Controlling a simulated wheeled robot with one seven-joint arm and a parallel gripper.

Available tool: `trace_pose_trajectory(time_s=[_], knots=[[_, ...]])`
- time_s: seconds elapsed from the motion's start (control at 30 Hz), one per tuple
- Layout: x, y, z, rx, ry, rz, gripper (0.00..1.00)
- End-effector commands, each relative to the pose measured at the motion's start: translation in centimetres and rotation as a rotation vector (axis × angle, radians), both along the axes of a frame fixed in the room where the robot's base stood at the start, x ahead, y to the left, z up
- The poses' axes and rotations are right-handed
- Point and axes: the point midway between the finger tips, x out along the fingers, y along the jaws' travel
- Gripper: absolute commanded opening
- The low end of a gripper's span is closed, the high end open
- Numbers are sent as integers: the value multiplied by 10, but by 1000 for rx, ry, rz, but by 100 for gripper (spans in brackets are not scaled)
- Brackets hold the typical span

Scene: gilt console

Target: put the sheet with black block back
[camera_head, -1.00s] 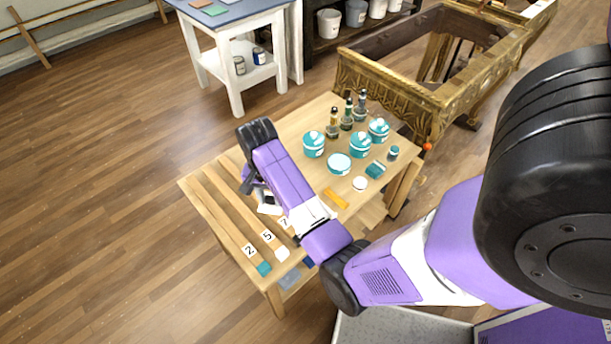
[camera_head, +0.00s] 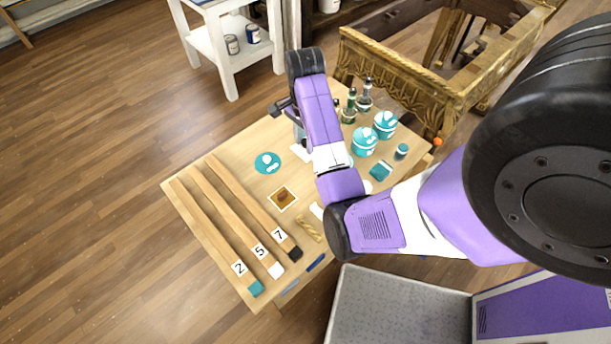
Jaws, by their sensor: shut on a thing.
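My gripper (camera_head: 284,108) is at the end of my purple arm, over the back of the wooden table. It is shut, mostly hidden by the arm. A pale flat thing (camera_head: 301,152) shows just below it, partly behind the arm. It looks like a sheet in the jaws, but I cannot make out its full shape or a block on it. On the table, a black block (camera_head: 295,254) sits at the near end of the strip labelled 7 (camera_head: 240,195). A white block (camera_head: 276,271) ends strip 5, and a teal block (camera_head: 256,289) ends strip 2.
A small picture card (camera_head: 282,197) and a teal disc (camera_head: 267,162) lie left of my arm. Teal tins (camera_head: 364,142), bottles (camera_head: 365,97) and a teal box (camera_head: 381,171) stand to its right. The gilt console frame (camera_head: 400,75) is close behind the table (camera_head: 240,150).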

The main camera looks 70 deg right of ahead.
Motion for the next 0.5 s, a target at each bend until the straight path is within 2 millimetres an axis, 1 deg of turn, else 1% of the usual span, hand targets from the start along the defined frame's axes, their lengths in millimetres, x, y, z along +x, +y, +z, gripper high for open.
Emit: trace_pose_trajectory(time_s=[0.03,0.2,0.4,0.5], knots=[[0,0,-18,0,0,0,0],[-1,1,-43,3,4,2,0],[-1,1,-90,3,4,1,0],[-1,1,-109,3,2,1,0]])
